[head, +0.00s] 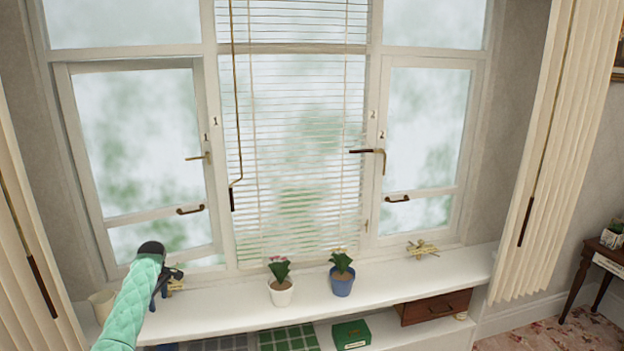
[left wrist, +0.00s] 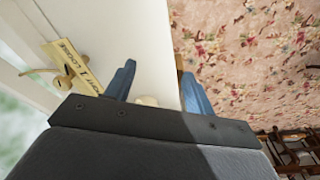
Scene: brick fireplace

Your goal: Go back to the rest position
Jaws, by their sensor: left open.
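My left arm, in a mint-green quilted cover, comes in at the lower left of the head view. My left gripper (head: 163,285) is over the left end of the white window sill (head: 222,303). In the left wrist view its two blue fingers (left wrist: 158,88) are spread apart with nothing gripped between them. A brass latch with a yellowish tag (left wrist: 72,66) lies on the sill beside the fingers, apart from them. My right gripper is not in the head view.
A white pot (head: 281,293) and a blue pot (head: 342,283) with flowers stand on the sill. Another brass piece (head: 422,248) lies to the right. A cream mug (head: 101,304) is left of my arm. Below are a green box (head: 351,334) and a wooden drawer (head: 436,307). Curtains flank the window.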

